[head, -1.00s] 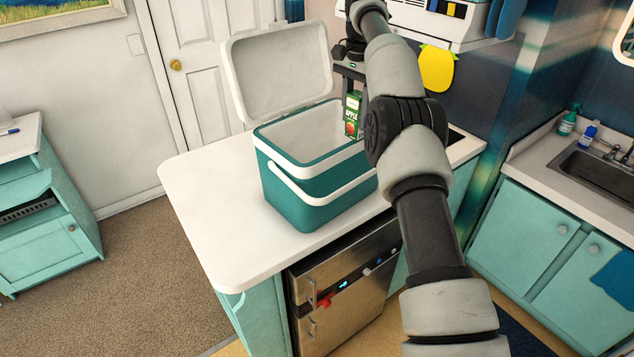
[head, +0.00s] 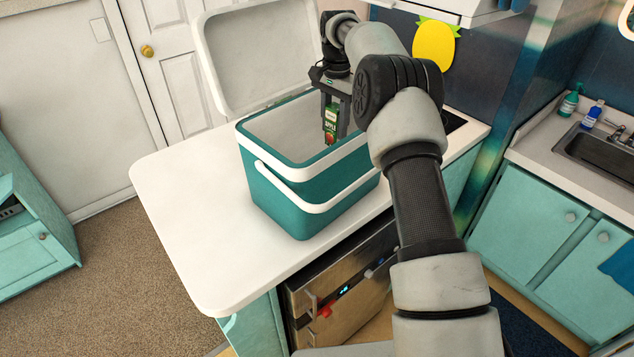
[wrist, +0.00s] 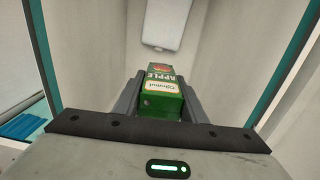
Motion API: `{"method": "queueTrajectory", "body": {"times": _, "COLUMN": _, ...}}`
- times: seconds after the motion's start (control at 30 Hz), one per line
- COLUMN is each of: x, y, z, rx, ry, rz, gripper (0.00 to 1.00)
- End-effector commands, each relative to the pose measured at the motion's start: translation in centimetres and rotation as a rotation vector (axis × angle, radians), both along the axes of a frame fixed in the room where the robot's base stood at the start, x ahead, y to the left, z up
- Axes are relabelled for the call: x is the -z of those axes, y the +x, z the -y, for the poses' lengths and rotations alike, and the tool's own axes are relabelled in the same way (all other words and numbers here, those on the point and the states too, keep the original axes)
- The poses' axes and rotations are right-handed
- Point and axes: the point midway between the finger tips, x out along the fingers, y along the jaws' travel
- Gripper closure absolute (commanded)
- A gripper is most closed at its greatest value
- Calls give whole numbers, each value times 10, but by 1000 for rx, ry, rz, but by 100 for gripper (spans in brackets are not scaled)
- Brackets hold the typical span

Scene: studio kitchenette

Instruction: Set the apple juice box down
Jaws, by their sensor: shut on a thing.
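The apple juice box (head: 330,122) is a green carton with an apple picture and "APPLE" lettering. My gripper (head: 335,110) is shut on it and holds it upright at the opening of the teal and white cooler (head: 305,203). In the wrist view the juice box (wrist: 162,92) sits between the two fingers of my gripper (wrist: 158,88), with the cooler's pale inner walls (wrist: 95,60) around it. The lower part of the box is partly hidden in the head view, and I cannot tell whether it touches the cooler floor.
The cooler's white lid (head: 250,50) stands open at the back. The cooler stands on a white counter (head: 190,200) with free room to its left. A sink (head: 600,150) with two bottles beside it is at the right. A pale object (wrist: 163,25) shows inside the cooler.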

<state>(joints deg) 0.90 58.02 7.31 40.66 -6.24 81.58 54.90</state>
Motion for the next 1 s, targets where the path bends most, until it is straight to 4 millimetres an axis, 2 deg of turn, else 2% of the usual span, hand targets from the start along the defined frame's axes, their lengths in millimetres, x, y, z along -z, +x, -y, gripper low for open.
{"method": "queueTrajectory", "body": {"times": 0.2, "x": 38, "y": -1, "z": 0, "rx": 0, "ry": -1, "rz": -1, "gripper": 90}}
{"method": "queueTrajectory", "body": {"times": 0.43, "x": 63, "y": -1, "z": 0, "rx": 1, "ry": 0, "rz": 0, "gripper": 90}}
{"method": "queueTrajectory", "body": {"times": 0.63, "x": 95, "y": -1, "z": 1, "rx": 0, "ry": -1, "rz": -1, "gripper": 90}}
{"method": "queueTrajectory", "body": {"times": 0.73, "x": 102, "y": -1, "z": 0, "rx": 0, "ry": 0, "rz": 0, "gripper": 90}}
{"method": "queueTrajectory", "body": {"times": 1.0, "x": 103, "y": -1, "z": 0, "rx": 0, "ry": 0, "rz": 1, "gripper": 90}}
